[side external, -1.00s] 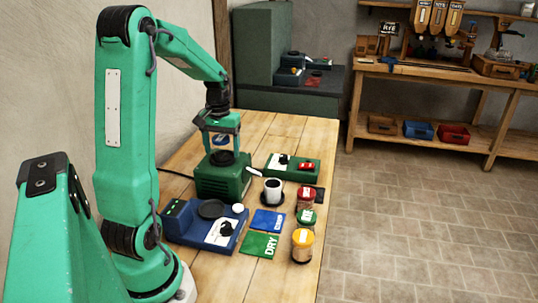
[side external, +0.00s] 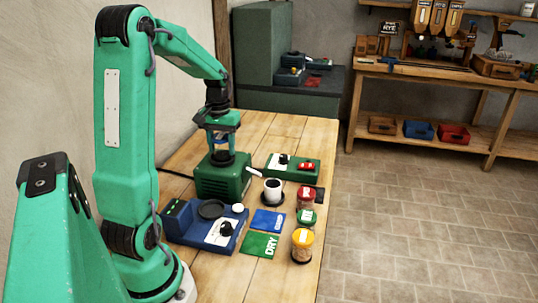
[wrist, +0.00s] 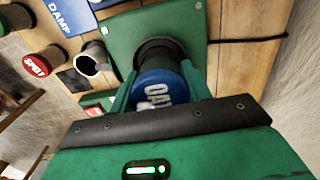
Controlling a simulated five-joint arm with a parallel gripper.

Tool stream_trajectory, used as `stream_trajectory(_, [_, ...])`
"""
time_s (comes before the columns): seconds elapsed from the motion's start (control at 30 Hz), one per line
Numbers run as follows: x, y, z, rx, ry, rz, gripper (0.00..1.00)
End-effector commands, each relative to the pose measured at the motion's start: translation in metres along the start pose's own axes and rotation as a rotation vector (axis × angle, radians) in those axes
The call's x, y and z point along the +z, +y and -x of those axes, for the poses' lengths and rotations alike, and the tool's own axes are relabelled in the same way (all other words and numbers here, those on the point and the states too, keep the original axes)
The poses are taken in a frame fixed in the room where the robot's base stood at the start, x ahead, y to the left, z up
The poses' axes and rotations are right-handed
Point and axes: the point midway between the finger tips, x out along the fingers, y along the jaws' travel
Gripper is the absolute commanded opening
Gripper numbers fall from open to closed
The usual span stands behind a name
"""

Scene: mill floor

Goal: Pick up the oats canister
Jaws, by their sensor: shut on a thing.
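The oats canister has a blue lid with white lettering, seen in the wrist view (wrist: 160,90). My gripper (wrist: 157,88) is shut on it, with one green finger on each side. In the side view my gripper (side external: 221,138) is above the green machine (side external: 222,181), in line with its round black top. The canister is mostly hidden by the fingers there. I cannot tell whether its base touches the black top.
Red-, green- and yellow-lidded jars (side external: 302,245) line the table's right edge. A blue unit (side external: 204,225), blue card (side external: 268,221) and green DRY card (side external: 260,245) lie in front.

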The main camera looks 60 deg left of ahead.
Motion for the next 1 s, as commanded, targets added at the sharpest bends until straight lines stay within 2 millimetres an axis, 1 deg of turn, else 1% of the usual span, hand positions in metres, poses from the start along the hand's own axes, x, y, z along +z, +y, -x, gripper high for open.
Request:
stream_trajectory(0.17, [-0.001,0.000,0.018,0.000,0.006,0.000,0.19])
stream_trajectory(0.3, [0.000,0.001,0.040,0.000,0.006,-0.001,0.19])
stream_trajectory(0.37, [0.006,0.011,0.044,0.000,0.005,-0.004,0.19])
stream_trajectory(0.7, [0.039,0.062,0.080,0.001,0.005,-0.006,0.19])
stream_trajectory(0.9, [0.053,0.085,0.095,0.000,0.003,-0.003,0.19])
stream_trajectory(1.0, [0.058,0.092,0.100,0.000,0.003,-0.003,0.19])
